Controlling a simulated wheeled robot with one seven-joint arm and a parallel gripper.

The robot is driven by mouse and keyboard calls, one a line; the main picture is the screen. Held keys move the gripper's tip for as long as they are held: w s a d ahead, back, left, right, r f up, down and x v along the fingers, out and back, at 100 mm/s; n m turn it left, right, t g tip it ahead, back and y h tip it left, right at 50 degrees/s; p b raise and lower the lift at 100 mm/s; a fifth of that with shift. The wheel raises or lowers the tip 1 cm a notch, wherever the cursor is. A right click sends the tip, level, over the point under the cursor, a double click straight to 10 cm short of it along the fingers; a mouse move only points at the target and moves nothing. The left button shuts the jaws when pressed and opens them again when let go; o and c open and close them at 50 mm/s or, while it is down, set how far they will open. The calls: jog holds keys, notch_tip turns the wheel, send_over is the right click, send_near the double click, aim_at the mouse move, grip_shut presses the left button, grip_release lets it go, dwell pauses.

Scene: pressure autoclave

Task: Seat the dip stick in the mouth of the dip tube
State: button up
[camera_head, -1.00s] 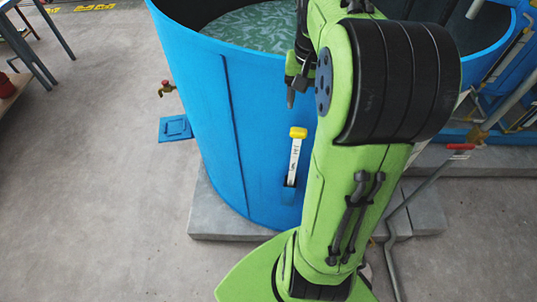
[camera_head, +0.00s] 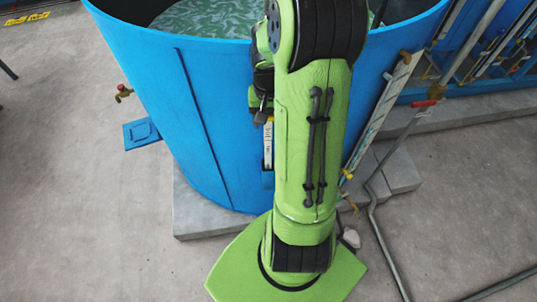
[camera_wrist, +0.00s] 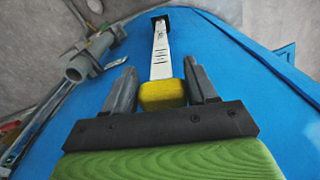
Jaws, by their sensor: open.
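The dip stick, a white marked strip (camera_head: 268,148) with a yellow grip (camera_wrist: 163,95), stands in a dark holder (camera_wrist: 160,19) on the blue tank's outer wall. My gripper (camera_wrist: 161,78) is open, with one finger on each side of the yellow grip; I cannot tell whether either finger touches it. In the head view my arm covers much of the gripper and part of the stick. A grey pipe with an open round mouth (camera_wrist: 77,70) shows at the left of the wrist view. It looks like the dip tube; I cannot make it out in the head view.
The blue tank (camera_head: 215,120) holds greenish liquid (camera_head: 205,17) and stands on a grey slab (camera_head: 190,219). A red-handled tap (camera_head: 123,91) juts from its left. A pale gauge board (camera_head: 385,110) and grey pipes (camera_head: 375,222) are at the right.

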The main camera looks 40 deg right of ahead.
jog(key=shift+w+f, duration=0.2)
jog(key=shift+f, duration=0.2)
jog(key=shift+s, duration=0.15)
jog(key=c, duration=0.5)
grip_shut()
jog(key=shift+r, duration=0.15)
